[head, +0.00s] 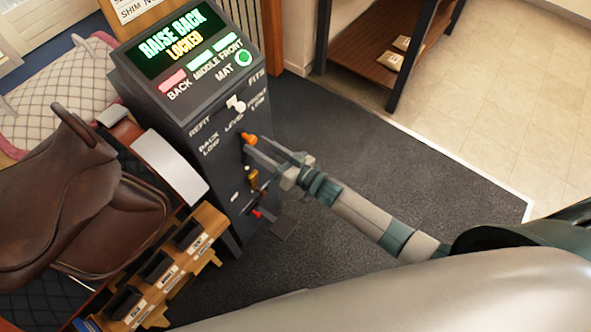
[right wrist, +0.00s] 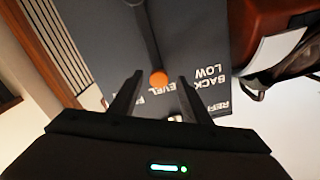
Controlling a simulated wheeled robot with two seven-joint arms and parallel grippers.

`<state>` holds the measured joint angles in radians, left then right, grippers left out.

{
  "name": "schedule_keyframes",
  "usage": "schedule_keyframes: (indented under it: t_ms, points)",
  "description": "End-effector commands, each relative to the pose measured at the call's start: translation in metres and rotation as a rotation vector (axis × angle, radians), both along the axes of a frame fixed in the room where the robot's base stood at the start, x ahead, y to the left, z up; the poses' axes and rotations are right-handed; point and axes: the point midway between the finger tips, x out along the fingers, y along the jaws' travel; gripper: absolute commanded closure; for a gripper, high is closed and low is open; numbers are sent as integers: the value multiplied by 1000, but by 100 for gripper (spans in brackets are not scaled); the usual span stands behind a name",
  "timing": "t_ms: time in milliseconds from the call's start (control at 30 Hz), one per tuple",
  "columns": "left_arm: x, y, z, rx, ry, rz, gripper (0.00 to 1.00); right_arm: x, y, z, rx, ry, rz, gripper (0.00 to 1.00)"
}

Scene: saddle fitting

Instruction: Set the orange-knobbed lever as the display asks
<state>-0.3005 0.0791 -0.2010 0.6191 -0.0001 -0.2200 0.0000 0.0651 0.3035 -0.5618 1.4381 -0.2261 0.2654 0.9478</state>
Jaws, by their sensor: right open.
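The dark console (head: 190,90) has a display (head: 180,42) reading "RAISE BACK" and "LOCKED". Below it, a red light is over BACK and green lights are over MIDDLE and FRONT; a green round light is by MAT. The orange knob (head: 250,139) of the lever is on the console's front, near the label LEVEL. My right gripper (head: 263,148) is at the knob. In the right wrist view the orange knob (right wrist: 158,78) lies between the tips of my open right gripper (right wrist: 155,85), with gaps at both sides. My left gripper is not in view.
A brown saddle (head: 75,200) stands left of the console. A wooden rack (head: 165,270) with dark labelled blocks stands below it. A lever with a red end (head: 257,213) is lower on the console. A shelf (head: 375,45) stands at the back. The dark mat (head: 350,130) right of the console is clear.

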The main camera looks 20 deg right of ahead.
Motion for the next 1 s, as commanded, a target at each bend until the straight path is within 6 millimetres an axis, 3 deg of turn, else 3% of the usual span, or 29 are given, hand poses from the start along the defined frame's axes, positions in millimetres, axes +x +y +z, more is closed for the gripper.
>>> schedule_keyframes:
  t_ms: [400, 600, 833, 1000]
  points:
    - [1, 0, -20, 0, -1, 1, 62, -71, -49, -4, -2, 3, 2, 57]
    - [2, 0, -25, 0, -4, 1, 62, -96, -67, -3, 0, 3, 2, 57]
    - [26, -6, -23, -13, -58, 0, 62, -108, -76, 0, 2, 1, 2, 57]
    - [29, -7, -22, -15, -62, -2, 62, -109, -77, 0, 1, 1, 2, 57]
